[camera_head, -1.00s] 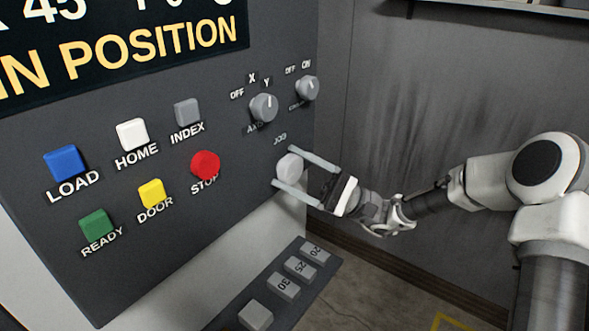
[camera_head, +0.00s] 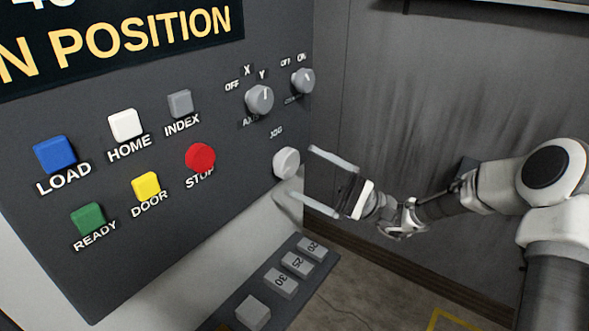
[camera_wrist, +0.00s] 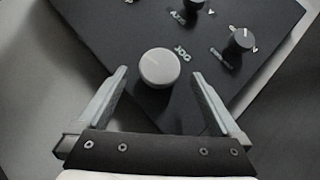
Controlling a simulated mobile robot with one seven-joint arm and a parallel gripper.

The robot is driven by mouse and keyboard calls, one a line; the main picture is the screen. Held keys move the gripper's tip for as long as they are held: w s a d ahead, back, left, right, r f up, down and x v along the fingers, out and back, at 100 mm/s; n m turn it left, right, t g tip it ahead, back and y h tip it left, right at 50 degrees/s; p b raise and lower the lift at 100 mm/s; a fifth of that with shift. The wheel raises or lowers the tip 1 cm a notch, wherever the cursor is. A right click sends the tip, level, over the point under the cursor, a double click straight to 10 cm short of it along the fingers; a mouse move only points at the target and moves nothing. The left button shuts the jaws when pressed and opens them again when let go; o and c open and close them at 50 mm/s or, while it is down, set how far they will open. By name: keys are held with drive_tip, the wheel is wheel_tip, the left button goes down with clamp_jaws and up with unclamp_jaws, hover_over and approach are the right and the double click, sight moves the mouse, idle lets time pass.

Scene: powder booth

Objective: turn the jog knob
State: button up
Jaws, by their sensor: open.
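The jog knob (camera_head: 286,163) is a round, pale grey knob near the right edge of the dark control panel, below its JOG label. In the wrist view the jog knob (camera_wrist: 159,67) lies ahead of the fingers, roughly midway between their lines, with a small white mark on its face. My gripper (camera_head: 312,180) is open and empty, just right of the knob and apart from it. In the wrist view my gripper (camera_wrist: 158,74) has its two fingers spread wide on either side of the knob.
An axis selector knob (camera_head: 260,99) and an on/off knob (camera_head: 303,81) sit above the jog knob. A red STOP button (camera_head: 200,157) and other coloured buttons lie left. A lower block of numbered grey keys (camera_head: 282,282) is below. A grey wall stands behind my arm.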

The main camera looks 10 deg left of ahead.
drive_tip(key=b+v, duration=0.2)
drive_tip(key=v, duration=1)
drive_tip(key=shift+d+f, duration=0.2)
drive_tip(key=shift+d, duration=0.05)
drive_tip(key=shift+w, duration=0.15)
drive_tip(key=n+t+h+b, duration=0.7)
drive_tip(key=n+t+b, duration=0.6)
drive_tip(key=b, duration=1.3)
approach(292, 163)
drive_tip(key=shift+n+g, duration=0.3)
drive_tip(key=shift+g, duration=0.2)
drive_tip(key=x, duration=0.6)
drive_tip(key=b+x, duration=0.1)
drive_tip(key=x, duration=0.2)
drive_tip(key=shift+w+d+r, duration=0.1)
drive_tip(key=shift+w+r, duration=0.05)
drive_tip(key=shift+w, duration=0.1)
